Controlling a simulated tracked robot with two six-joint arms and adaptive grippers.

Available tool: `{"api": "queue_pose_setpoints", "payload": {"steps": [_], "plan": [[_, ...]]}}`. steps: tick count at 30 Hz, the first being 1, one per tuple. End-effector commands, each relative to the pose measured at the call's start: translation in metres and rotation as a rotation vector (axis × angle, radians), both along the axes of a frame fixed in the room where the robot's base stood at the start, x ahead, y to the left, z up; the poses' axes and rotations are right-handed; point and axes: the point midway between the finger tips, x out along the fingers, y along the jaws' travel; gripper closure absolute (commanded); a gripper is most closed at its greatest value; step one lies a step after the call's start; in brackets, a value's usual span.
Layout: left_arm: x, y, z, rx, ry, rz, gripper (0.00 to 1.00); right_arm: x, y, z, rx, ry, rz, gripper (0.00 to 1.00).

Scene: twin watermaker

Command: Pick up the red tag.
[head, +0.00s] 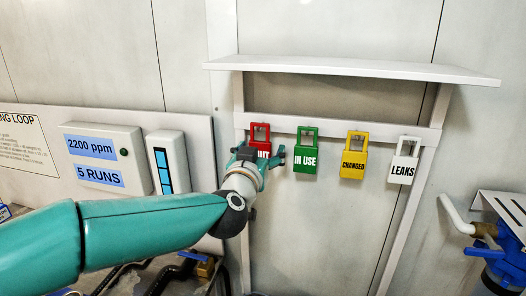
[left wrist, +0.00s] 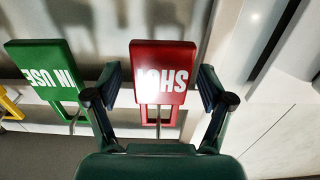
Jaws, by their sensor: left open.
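The red tag (head: 260,130) hangs at the left end of a white rail, partly hidden behind my left gripper in the head view. In the left wrist view the red tag (left wrist: 162,68) appears upside down, with white letters, and its loop handle shows below the plate. My left gripper (head: 262,158) is right in front of the tag. In the left wrist view its open fingers (left wrist: 160,85) stand on either side of the tag, with gaps visible; I cannot tell whether either finger touches it. My right gripper is not in view.
A green IN USE tag (head: 306,152) hangs close to the right of the red one. A yellow CHANGED tag (head: 353,158) and a white LEAKS tag (head: 404,163) hang further right. A white shelf (head: 350,68) juts out above. A display box (head: 103,158) is at left.

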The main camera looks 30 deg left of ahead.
Motion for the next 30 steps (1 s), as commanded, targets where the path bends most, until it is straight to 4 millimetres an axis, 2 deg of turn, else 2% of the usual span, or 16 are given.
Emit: {"api": "queue_pose_setpoints", "payload": {"steps": [5,15,25,30], "plan": [[0.000,0.000,0.000,0.000,0.000,0.000,0.19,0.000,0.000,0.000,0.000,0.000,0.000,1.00],[0.000,0.000,0.000,0.000,0.000,0.000,0.73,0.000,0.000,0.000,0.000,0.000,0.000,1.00],[0.000,0.000,0.002,-0.001,-0.001,0.000,0.74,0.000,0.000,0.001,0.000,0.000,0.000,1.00],[0.000,0.000,0.013,0.000,-0.003,0.001,0.74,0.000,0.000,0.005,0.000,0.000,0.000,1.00]]}}
